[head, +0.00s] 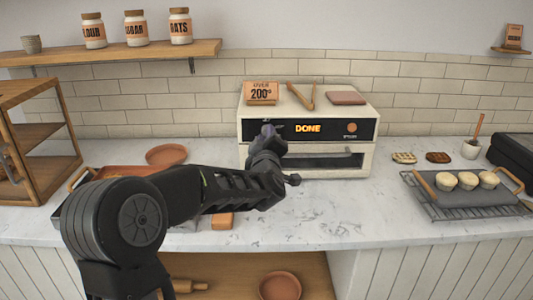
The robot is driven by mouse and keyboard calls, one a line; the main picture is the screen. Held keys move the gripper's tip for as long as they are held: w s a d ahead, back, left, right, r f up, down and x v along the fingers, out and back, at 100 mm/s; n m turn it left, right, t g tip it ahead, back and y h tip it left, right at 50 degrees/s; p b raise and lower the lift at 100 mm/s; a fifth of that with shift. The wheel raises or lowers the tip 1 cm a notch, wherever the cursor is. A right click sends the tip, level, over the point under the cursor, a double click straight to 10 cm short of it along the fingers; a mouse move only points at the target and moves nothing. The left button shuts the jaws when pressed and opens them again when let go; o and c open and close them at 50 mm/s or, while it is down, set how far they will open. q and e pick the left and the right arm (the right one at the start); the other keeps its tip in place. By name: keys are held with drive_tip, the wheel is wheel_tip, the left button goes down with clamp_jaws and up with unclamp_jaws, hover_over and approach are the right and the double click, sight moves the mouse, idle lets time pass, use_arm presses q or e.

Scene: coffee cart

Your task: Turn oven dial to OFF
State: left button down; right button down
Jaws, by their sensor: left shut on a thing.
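The cream oven (306,172) stands on the counter against the tiled wall. Its black front panel (330,137) has an orange lit display (308,128) reading DONE. A copper-coloured round knob (352,127) with a small label under it sits at the panel's right. My left gripper (268,133) is in front of the panel's left part, shut on the oven dial there. The gripper hides this dial, so its pointer and marks cannot be read. My right gripper is not in view.
On the oven lie an OVEN 200° sign (262,92), wooden tongs (302,97) and a brown pad (346,98). A tray of muffins (455,200) is at the right, and a wooden cabinet (40,140) at the left.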

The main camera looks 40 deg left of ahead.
use_arm(q)
drive_tip(key=shift+w+d+f+n+g+b, duration=0.1)
drive_tip(key=shift+n+g+b, duration=0.15)
drive_tip(key=shift+n+b, duration=7.2)
drive_tip(key=shift+w+d+f+n+g+b, duration=0.1)
drive_tip(key=shift+n+g+b, duration=0.15)
drive_tip(key=shift+n+b, duration=7.15)
use_arm(e)
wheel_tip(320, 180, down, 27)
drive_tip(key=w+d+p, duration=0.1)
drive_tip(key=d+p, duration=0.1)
drive_tip(key=p, duration=0.2)
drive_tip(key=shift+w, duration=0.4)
use_arm(q)
drive_tip(key=n, duration=0.4)
drive_tip(key=shift+r, duration=0.1)
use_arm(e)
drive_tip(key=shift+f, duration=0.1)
use_arm(q)
drive_tip(key=c, duration=1.1)
unclamp_jaws()
drive_tip(key=shift+s, duration=0.1)
